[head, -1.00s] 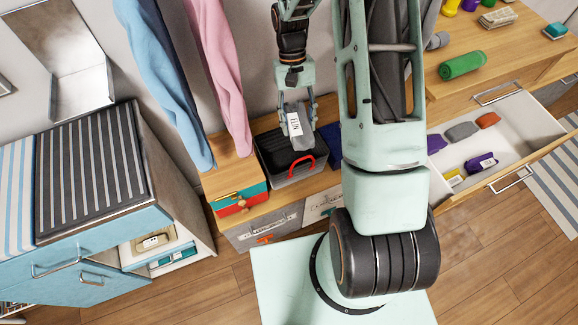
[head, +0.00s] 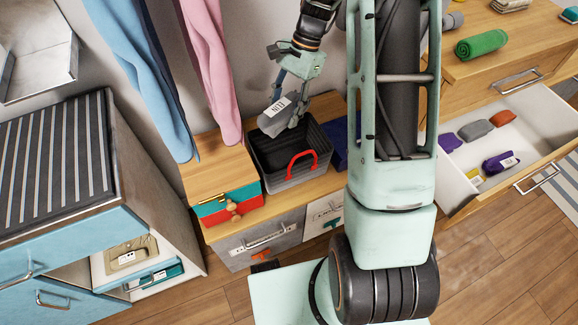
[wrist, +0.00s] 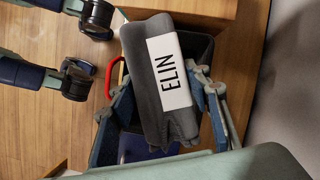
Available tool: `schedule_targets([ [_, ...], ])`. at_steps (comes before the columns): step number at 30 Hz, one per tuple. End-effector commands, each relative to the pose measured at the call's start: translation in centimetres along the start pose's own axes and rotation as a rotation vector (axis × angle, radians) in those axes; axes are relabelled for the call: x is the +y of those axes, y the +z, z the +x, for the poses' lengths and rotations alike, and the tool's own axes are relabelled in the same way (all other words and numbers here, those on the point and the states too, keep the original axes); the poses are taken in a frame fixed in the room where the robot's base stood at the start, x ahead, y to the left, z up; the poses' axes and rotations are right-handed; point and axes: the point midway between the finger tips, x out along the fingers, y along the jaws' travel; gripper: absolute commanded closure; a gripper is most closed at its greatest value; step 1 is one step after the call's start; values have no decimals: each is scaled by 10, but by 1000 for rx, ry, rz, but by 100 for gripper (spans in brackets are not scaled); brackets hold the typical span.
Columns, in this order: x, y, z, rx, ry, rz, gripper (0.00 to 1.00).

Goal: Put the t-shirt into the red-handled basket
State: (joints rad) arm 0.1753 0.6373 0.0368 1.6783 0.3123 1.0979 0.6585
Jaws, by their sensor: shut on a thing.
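The t-shirt (head: 270,122) is a grey rolled bundle with a white label reading "ELIN". My gripper (head: 285,106) is shut on it. In the wrist view the t-shirt (wrist: 150,100) sits between the two fingers (wrist: 165,112). The basket (head: 283,183) is dark grey and open-topped, with a red handle (head: 303,163) on its front side. It stands on the wooden bench. The t-shirt is held tilted over the back left part of the basket's opening. How high it is above the rim is hard to tell.
A teal-and-red box (head: 228,205) stands left of the basket, and a dark blue container (head: 341,145) stands right of it. Blue (head: 140,75) and pink (head: 210,70) garments hang behind. An open drawer (head: 515,158) at right holds several rolled items.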

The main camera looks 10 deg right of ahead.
Motion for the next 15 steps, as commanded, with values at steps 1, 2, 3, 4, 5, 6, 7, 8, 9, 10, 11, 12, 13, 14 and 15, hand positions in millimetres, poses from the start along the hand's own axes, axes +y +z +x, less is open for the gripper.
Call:
schedule_targets([
  [1, 3, -12, 20, -8, -41, 130, 87],
  [2, 3, -20, 36, -10, -63, 194, 87],
  [3, 2, -31, 56, -9, -86, 255, 87],
  [4, 3, -37, 68, -8, -97, 287, 87],
  [5, 2, -42, 76, -7, -105, 304, 87],
  [6, 2, -47, 86, -5, -113, 322, 87],
  [7, 3, -51, 93, -4, -117, 334, 87],
  [8, 3, -54, 99, -3, -120, 342, 87],
  [9, 3, -56, 105, -3, -124, 351, 87],
  [10, 3, -58, 108, -2, -126, 356, 87],
  [11, 3, -60, 112, -2, -128, 360, 87],
  [12, 3, -61, 116, -2, -129, 365, 87],
  [13, 4, -62, 119, -3, -129, 367, 87],
  [14, 4, -64, 124, -3, -130, 369, 87],
  [15, 4, -67, 130, -3, -130, 371, 87],
])
